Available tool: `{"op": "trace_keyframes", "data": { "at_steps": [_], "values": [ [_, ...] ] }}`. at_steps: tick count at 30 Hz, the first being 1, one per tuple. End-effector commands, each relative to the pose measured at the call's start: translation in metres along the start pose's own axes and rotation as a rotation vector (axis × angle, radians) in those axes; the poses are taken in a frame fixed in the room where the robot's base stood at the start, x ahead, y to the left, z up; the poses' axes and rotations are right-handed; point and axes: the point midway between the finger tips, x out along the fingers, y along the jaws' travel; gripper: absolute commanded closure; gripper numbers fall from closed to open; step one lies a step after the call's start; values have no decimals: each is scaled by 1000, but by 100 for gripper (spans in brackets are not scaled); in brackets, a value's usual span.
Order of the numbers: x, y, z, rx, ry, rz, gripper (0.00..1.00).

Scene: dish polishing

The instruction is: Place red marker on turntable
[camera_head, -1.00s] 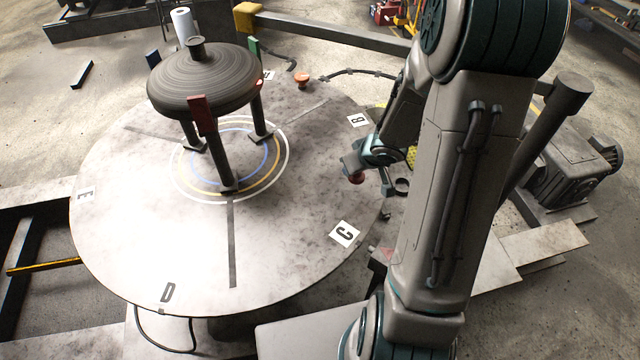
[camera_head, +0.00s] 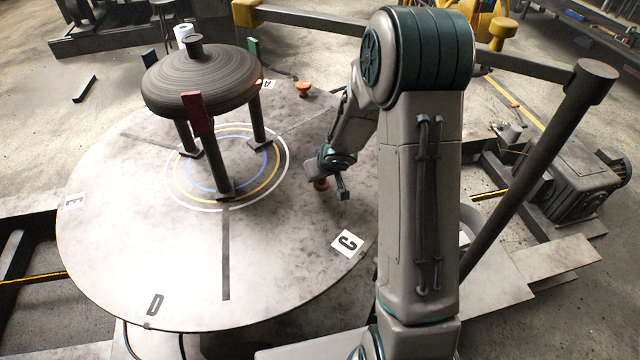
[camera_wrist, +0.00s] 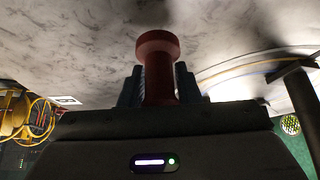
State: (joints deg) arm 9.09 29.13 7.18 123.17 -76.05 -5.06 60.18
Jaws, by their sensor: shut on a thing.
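The turntable (camera_head: 130,240) is a large pale disc with lettered labels and coloured rings around its middle. My gripper (camera_head: 327,184) is over its right part, between the rings and the C label. It is shut on the red marker (camera_head: 320,185), a small red knob-like piece. In the wrist view the red marker (camera_wrist: 158,60) stands out between the two fingers of my gripper (camera_wrist: 160,85), with the pale turntable surface (camera_wrist: 70,45) behind it. I cannot tell whether the marker touches the surface.
A dark dish (camera_head: 200,80) stands on legs at the turntable's centre, with a red block (camera_head: 197,113) at its front. An orange knob (camera_head: 303,89) sits near the far right edge. The front and left of the turntable are clear.

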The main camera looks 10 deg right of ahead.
Motion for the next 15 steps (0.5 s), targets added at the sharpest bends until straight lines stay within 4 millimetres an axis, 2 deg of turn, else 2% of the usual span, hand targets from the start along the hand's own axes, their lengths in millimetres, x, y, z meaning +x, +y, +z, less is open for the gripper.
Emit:
{"op": "trace_keyframes", "data": {
  "at_steps": [1,5,15],
  "values": [
    [11,-1,6,-2,0,-1,95],
    [22,-1,13,-1,1,-1,95],
    [22,0,13,0,0,-1,95]
  ]
}}
